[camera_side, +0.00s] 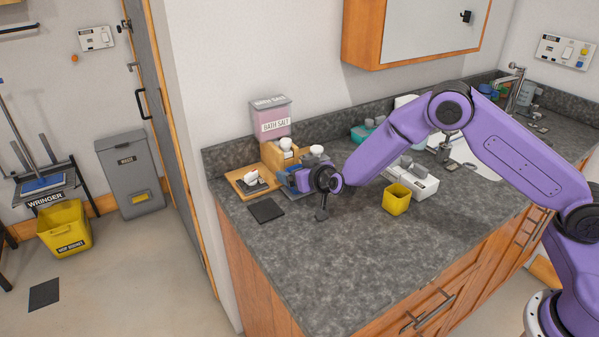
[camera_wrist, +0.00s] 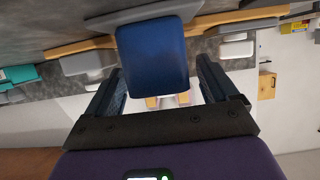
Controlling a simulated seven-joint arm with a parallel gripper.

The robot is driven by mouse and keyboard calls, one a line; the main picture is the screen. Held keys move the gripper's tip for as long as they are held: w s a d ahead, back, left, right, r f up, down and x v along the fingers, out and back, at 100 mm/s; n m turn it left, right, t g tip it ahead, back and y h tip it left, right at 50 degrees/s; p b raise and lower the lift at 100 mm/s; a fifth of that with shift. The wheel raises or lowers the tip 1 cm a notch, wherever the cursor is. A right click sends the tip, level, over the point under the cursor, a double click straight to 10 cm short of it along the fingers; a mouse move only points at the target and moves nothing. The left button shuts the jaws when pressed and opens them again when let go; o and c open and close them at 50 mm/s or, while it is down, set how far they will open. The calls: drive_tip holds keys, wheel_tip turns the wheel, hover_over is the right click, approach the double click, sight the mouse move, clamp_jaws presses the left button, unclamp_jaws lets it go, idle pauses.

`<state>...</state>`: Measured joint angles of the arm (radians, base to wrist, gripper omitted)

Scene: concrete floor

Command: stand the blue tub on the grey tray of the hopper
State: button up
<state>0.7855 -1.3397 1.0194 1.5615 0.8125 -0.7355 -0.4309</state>
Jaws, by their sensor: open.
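The blue tub (camera_wrist: 152,50) is directly ahead of my gripper in the wrist view. My gripper (camera_wrist: 160,76) is open, with one finger on either side of the tub's near end; I cannot tell whether they touch it. In the side view my gripper (camera_side: 299,182) points left, low over the counter at the hopper. The tub is mostly hidden there behind the gripper. The hopper (camera_side: 271,119) has a pink bath salt bin on a wooden stand at the counter's back left. Its grey tray is largely hidden by my gripper, so I cannot tell whether the tub stands on it.
A wooden board (camera_side: 247,183) with a white item lies left of the gripper, and a dark mat (camera_side: 266,210) lies in front of it. A yellow tub (camera_side: 396,199) and a white divided holder (camera_side: 415,181) stand to the right. The front counter is clear.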

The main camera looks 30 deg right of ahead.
drive_tip(key=shift+r, duration=0.2)
drive_tip(key=v, duration=1.2)
drive_tip(key=s+a+r+n+g+y, duration=0.2)
drive_tip(key=s+a+n+g+y, duration=0.15)
drive_tip(key=s, duration=0.65)
drive_tip(key=s+a+r+n+g+y, duration=0.25)
drive_tip(key=s+a+n+g, duration=0.2)
drive_tip(key=s, duration=0.55)
drive_tip(key=s+d+r+n+g+h, duration=0.1)
drive_tip(key=s+d+n+g+h, duration=0.3)
drive_tip(key=s+d, duration=1.1)
drive_tip(key=shift+s+d+r+n+g+h, duration=0.3)
drive_tip(key=shift+s+d+r+g+h, duration=0.1)
drive_tip(key=shift+s+g+h, duration=0.35)
